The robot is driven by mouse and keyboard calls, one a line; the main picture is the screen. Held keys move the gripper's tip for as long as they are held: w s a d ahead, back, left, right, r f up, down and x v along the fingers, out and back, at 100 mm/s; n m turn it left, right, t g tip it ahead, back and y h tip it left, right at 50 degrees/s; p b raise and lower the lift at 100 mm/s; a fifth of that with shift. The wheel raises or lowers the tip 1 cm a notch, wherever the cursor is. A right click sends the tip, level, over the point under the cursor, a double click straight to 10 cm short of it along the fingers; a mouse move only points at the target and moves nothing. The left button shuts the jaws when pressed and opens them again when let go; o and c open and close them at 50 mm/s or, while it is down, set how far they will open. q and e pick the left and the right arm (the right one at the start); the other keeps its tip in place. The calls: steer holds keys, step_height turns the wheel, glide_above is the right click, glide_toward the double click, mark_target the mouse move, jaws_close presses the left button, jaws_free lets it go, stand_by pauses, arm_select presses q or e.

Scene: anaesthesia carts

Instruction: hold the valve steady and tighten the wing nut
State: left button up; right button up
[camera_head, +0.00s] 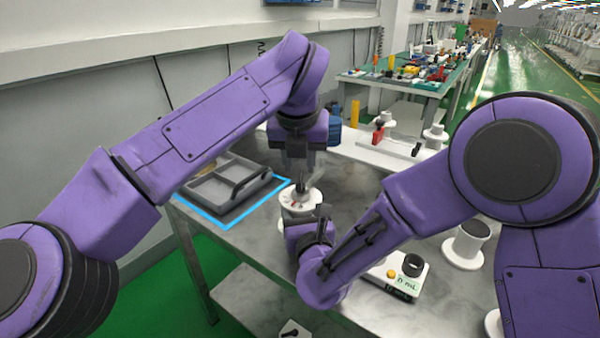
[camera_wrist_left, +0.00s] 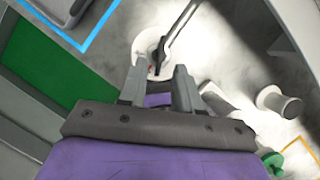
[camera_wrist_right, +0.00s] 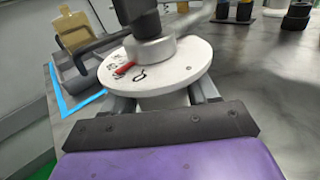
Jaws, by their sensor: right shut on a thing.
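The valve shows in the head view as a white disc (camera_head: 312,197) with red and black marks and a dark upright stem (camera_head: 302,187). In the right wrist view the disc (camera_wrist_right: 180,72) has a grey collar and a dark post on top. My right gripper (camera_head: 318,222) is shut on the valve's body below the disc; its fingers (camera_wrist_right: 163,101) pass under the rim. My left gripper (camera_head: 299,168) is above the disc. Its fingers (camera_wrist_left: 160,80) are apart with nothing between them. I cannot make out the wing nut's wings clearly.
A grey divided tray (camera_head: 228,180) sits on a blue-outlined area at left. A small scale (camera_head: 398,278), a white round stand (camera_head: 465,248) and a white board with a red clamp (camera_head: 378,135) stand right and behind. Bare grey tabletop lies between them.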

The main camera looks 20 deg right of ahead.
mark_target(300, 176)
arm_select(q)
steer(key=x, duration=0.4)
steer(key=shift+d+f, duration=0.1)
steer(key=shift+f, duration=0.1)
jaws_close()
steer(key=shift+w+m, duration=0.1)
steer(key=shift+m, duration=0.2)
steer(key=m+h, duration=0.1)
steer(key=m, duration=0.1)
steer(key=m+g, duration=0.1)
steer(key=m, duration=0.2)
steer(key=shift+w+a+m+h, duration=0.1)
steer(key=shift+a+m+h, duration=0.1)
steer(key=shift+m+h, duration=0.15)
steer(key=m+g, duration=0.1)
steer(key=m, duration=0.1)
steer(key=m+g+h, duration=0.1)
steer(key=m, duration=0.2)
steer(key=shift+w+f+m, duration=0.1)
steer(key=shift+w+m, duration=0.05)
steer(key=shift+m, duration=0.2)
steer(key=shift+g, duration=0.3)
